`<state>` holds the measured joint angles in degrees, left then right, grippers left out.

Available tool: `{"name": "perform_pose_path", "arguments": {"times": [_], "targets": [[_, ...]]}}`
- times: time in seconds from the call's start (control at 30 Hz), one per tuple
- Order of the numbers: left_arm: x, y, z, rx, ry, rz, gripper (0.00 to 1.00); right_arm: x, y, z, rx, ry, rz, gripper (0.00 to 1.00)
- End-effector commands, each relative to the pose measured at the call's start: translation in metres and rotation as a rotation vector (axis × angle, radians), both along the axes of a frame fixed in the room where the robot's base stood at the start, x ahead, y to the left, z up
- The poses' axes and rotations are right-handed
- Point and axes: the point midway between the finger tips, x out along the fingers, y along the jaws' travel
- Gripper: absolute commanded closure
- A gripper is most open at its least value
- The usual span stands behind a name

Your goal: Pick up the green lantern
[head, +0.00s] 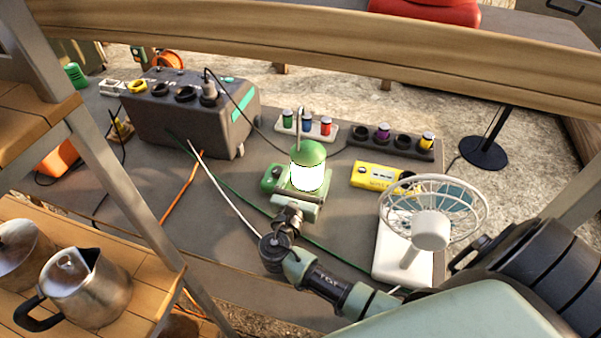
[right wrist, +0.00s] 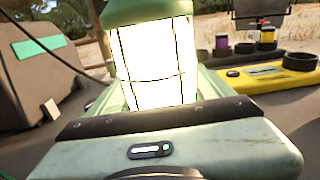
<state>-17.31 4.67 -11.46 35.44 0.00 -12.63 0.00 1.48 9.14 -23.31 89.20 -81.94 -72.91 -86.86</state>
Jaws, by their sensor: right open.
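The green lantern (head: 309,168) stands upright on the grey table, its white glass glowing under a green cap and a thin upright handle. In the right wrist view the lantern (right wrist: 152,60) fills the middle, directly in front of the gripper body. My right gripper (head: 300,188) is open at the lantern's near side, low by its base. Pale green finger parts show on both sides of the lantern in the wrist view, but the fingertips and any contact are hidden. My left gripper is not in view.
A grey power box (head: 190,112) with cables stands left of the lantern. A white fan (head: 430,228) is to the right, near my right arm. A yellow device (head: 375,177) and battery racks (head: 392,143) lie behind. A steel kettle (head: 85,287) stands on the left shelf.

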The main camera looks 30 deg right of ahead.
Motion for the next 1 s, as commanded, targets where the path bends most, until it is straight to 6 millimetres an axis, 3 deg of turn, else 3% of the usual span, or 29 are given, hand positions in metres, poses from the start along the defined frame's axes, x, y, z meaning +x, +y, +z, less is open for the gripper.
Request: {"name": "perform_pose_path", "arguments": {"times": [0.13, 0.4, 0.43, 0.77, 1.0], "targets": [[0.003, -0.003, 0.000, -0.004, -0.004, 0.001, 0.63, 0.000, 0.000, 0.000, 0.000, 0.000, 0.000, 0.21], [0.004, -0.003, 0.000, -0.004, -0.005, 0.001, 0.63, -0.001, 0.001, 0.000, 0.000, 0.000, 0.000, 0.97], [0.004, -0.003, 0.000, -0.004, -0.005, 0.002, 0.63, -0.001, 0.001, 0.000, 0.000, 0.000, 0.000, 1.00], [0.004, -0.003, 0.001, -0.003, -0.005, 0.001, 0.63, 0.000, 0.001, 0.005, 0.000, -0.005, 0.000, 1.00], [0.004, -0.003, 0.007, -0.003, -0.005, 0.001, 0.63, 0.000, 0.001, 0.035, 0.001, -0.009, 0.000, 1.00]]}}
